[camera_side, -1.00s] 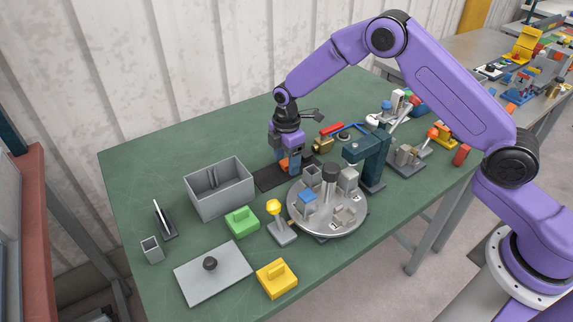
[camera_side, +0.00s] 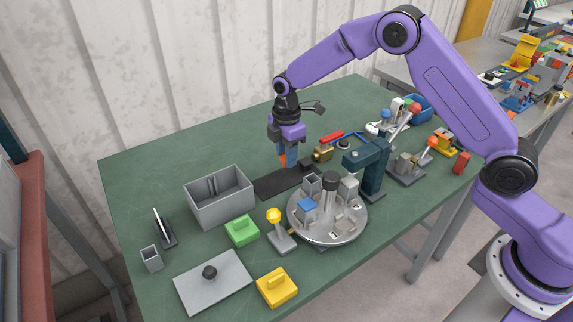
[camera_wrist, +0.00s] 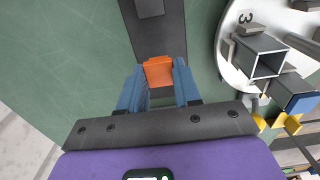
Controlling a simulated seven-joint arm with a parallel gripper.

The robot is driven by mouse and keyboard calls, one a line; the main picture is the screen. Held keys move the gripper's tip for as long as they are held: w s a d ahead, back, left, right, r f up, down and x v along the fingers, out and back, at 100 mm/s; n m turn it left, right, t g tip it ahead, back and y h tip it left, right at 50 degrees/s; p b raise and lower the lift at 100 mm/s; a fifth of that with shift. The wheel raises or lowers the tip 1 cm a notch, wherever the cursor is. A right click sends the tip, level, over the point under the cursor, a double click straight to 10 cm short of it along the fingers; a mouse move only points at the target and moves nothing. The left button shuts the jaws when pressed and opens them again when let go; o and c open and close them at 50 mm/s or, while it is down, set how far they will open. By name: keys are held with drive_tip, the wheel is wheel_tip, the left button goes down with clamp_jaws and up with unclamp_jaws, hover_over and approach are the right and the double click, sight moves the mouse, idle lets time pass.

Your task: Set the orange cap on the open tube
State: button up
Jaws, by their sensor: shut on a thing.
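My gripper (camera_side: 287,160) is shut on the orange cap (camera_side: 282,160) and holds it above a dark strip on the table. In the wrist view the orange cap (camera_wrist: 158,71) sits between the blue fingertips (camera_wrist: 158,85). An open square grey tube (camera_side: 312,183) stands on the round grey turntable (camera_side: 340,229), to the right of my gripper. The open tube (camera_wrist: 258,55) also shows in the wrist view, right of the cap, with its hollow top visible. A tube with a blue cap (camera_side: 307,205) stands next to it.
The dark strip (camera_side: 270,184) lies below my gripper. A grey bin (camera_side: 220,197) stands to the left, with a green block (camera_side: 242,230) and a yellow-topped post (camera_side: 274,216) in front. A dark teal press (camera_side: 368,160) rises behind the turntable's right side.

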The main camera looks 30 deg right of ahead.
drive_tip(key=r, duration=0.4)
drive_tip(key=s+r, duration=0.1)
drive_tip(key=r, duration=0.1)
drive_tip(key=shift+a, duration=0.1)
drive_tip(key=s+r, duration=0.4)
drive_tip(key=s, duration=0.6)
drive_tip(key=shift+w+f, duration=0.1)
drive_tip(key=shift+f, duration=3.05)
drive_tip(key=shift+f, duration=0.5)
drive_tip(key=o, duration=1.3)
drive_tip(key=shift+c, duration=0.2)
drive_tip(key=shift+o, duration=0.2)
wheel_tip(320, 180, up, 9)
